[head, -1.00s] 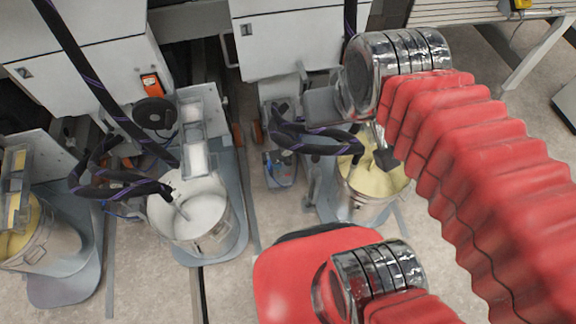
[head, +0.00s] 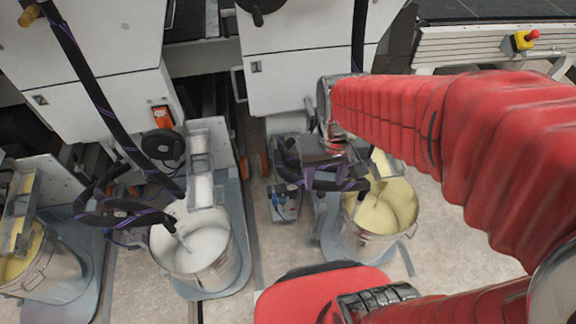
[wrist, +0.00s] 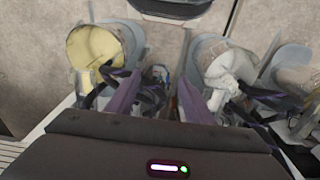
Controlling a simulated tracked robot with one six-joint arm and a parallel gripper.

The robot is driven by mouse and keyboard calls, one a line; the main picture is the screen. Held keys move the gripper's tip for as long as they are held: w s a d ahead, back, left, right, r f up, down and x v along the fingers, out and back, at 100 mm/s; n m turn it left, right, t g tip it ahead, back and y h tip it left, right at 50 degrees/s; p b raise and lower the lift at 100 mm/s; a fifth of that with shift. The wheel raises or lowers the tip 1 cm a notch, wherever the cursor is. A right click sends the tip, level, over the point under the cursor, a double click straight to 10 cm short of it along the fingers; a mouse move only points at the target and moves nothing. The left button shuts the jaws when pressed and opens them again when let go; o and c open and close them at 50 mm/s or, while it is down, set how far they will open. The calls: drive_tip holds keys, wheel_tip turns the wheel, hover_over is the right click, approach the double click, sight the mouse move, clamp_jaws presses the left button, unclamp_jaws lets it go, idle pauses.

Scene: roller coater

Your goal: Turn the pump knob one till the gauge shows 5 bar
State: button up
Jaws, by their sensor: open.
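My gripper (wrist: 159,78) shows in the wrist view with its two purple fingers apart and nothing between them. In the head view its dark body (head: 322,152) hangs at the end of my red-sleeved arm, left of the pail of yellow paint. Between the fingers in the wrist view, beyond the tips, is a small pump unit (wrist: 156,75) with blue parts. It also shows in the head view (head: 284,204), between two pails. I cannot make out knob one or a gauge reading; both are too small or hidden.
A pail of white paint (head: 205,262) and a pail of yellow paint (head: 372,238) stand on grey bases. Another yellow pail (head: 45,265) is at far left. Dark hoses (head: 88,80) hang near the pails. White machine cabinets (head: 300,60) stand behind.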

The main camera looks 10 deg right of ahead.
drive_tip(key=w+f+g, duration=0.1)
drive_tip(key=w+f, duration=0.2)
drive_tip(key=f, duration=0.5)
drive_tip(key=w+f+g, duration=0.1)
drive_tip(key=w+f, duration=0.2)
drive_tip(key=f, duration=0.5)
drive_tip(key=t, duration=1.5)
approach(294, 199)
drive_tip(key=r+v, duration=0.1)
drive_tip(key=v, duration=0.4)
drive_tip(key=shift+w+f, duration=0.1)
drive_tip(key=shift+w, duration=0.1)
drive_tip(key=shift+w, duration=0.1)
drive_tip(key=x, duration=1.3)
drive_tip(key=shift+w+f, duration=0.2)
drive_tip(key=shift+f, duration=0.25)
